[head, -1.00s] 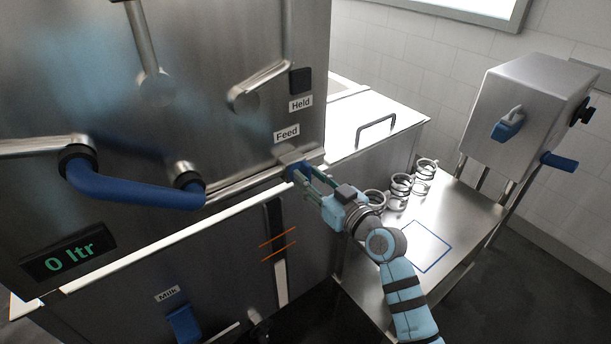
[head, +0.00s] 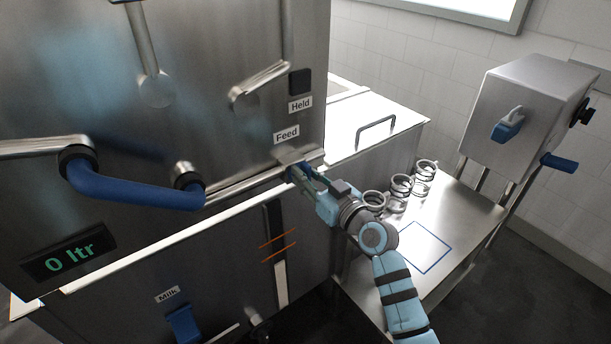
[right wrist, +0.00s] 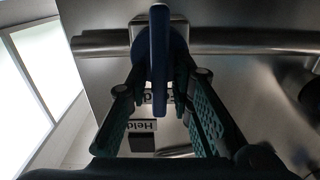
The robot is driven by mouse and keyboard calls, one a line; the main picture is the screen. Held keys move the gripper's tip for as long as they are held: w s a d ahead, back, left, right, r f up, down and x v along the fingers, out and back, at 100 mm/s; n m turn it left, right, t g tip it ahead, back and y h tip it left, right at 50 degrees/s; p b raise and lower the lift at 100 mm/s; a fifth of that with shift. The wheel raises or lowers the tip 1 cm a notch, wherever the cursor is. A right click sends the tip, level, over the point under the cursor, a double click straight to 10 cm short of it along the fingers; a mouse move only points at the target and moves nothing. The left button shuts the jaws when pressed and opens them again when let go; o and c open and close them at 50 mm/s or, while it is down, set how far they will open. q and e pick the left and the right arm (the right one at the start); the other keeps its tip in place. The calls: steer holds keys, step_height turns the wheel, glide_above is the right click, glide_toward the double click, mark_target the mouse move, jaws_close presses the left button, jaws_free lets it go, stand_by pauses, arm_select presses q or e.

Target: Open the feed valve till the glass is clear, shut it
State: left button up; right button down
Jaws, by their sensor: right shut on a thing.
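The feed valve, under the "Feed" label (head: 286,134), has a blue handle (right wrist: 160,55) that stands between my right gripper's fingers in the right wrist view. My right gripper (head: 301,177) is shut on this handle at the pipe on the tank's right side. In the head view the fingers partly hide the handle. The sight glass (head: 274,235) is an upright strip on the tank front, dark in its upper part and white lower down, with two orange lines across it. My left gripper is not in view.
A display (head: 69,255) reads "0 ltr". A blue pipe (head: 130,190) juts out at the left. A steel table (head: 455,205) with several ringed moulds (head: 400,188) and a blue-outlined square stands at the right. A steel press box (head: 525,105) is beyond it.

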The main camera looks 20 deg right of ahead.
steer(key=m, duration=0.3)
steer(key=shift+d+f+m+p, duration=0.1)
steer(key=shift+d+m+p, duration=0.15)
steer(key=shift+m+p, duration=0.15)
steer(key=m, duration=0.3)
steer(key=shift+w+d+f+m+p, duration=0.1)
steer(key=shift+d+f+m+p, duration=0.05)
steer(key=shift+m+p, duration=0.15)
steer(key=shift+d+f+m+p, duration=0.1)
steer(key=shift+f+m+p, duration=0.15)
steer(key=shift+m, duration=1.05)
steer(key=shift+d+f+m+p, duration=0.1)
steer(key=shift+m+p, duration=0.15)
steer(key=shift+m, duration=1.05)
steer(key=shift+f+m+p, duration=0.2)
steer(key=shift+m+p, duration=0.05)
steer(key=shift+m, duration=1.05)
steer(key=shift+f, duration=0.1)
